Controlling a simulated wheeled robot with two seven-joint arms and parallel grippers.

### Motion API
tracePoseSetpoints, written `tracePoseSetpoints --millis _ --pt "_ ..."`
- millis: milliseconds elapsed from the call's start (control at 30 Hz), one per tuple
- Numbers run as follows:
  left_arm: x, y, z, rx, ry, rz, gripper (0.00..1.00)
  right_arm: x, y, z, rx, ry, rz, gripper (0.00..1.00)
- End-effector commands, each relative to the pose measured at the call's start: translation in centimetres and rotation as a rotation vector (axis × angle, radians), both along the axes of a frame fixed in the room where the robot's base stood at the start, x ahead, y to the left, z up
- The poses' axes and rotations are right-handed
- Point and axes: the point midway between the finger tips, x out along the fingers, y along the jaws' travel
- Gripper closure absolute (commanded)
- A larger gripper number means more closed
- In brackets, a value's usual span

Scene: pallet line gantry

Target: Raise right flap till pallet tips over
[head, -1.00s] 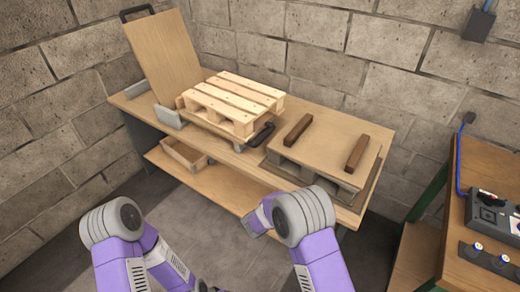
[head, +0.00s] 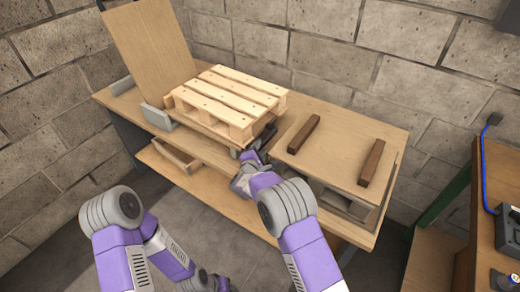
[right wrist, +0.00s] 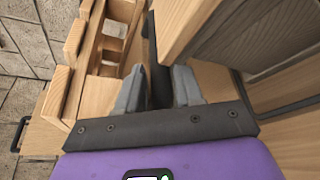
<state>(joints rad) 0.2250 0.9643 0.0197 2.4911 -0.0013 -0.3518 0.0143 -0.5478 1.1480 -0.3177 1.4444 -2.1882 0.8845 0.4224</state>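The wooden pallet (head: 228,97) lies flat on the low right flap (head: 205,128), which the pallet mostly covers. The flap's dark handle (head: 268,136) sticks out at its front right corner. My right gripper (head: 250,158) is at this handle. In the right wrist view, a dark bar, seemingly the handle (right wrist: 160,85), lies between my two grey fingers (right wrist: 159,88), with a slight gap at the left finger. The left flap (head: 150,48) stands raised, leaning back.
Right of the pallet is a wooden platform (head: 335,150) with two dark brown bars (head: 303,134) on top, close to my right gripper. A grey block (head: 157,117) sits left of the pallet. A second table (head: 500,190) stands at far right.

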Motion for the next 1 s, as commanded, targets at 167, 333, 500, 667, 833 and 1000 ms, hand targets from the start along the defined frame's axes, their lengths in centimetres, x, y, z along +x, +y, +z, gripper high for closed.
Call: tracePoseSetpoints --millis 167,333,500,667,833,1000 --pt "0.02 0.0 -0.21 0.0 0.0 0.0 0.49 0.99 -0.36 -0.3 0.0 0.001 -0.001 0.64" --pt "0.02 -0.01 -0.2 0.0 0.0 0.0 0.49 1.12 -0.38 -0.26 -0.001 0.001 0.0 0.64" --pt "0.02 0.0 -0.19 0.0 0.0 0.0 0.49 1.09 -0.37 -0.25 0.0 0.001 0.0 0.74" --pt "0.02 -0.01 -0.2 0.0 0.0 0.0 0.49 1.08 -0.36 -0.26 0.0 0.001 0.0 0.98" --pt "0.02 -0.01 -0.2 0.0 0.0 0.0 0.49 1.07 -0.35 -0.27 0.0 0.001 0.0 1.0" --pt "0.02 -0.01 0.02 0.0 0.0 0.0 0.49 1.07 -0.35 0.0 -0.002 0.003 0.0 1.0"
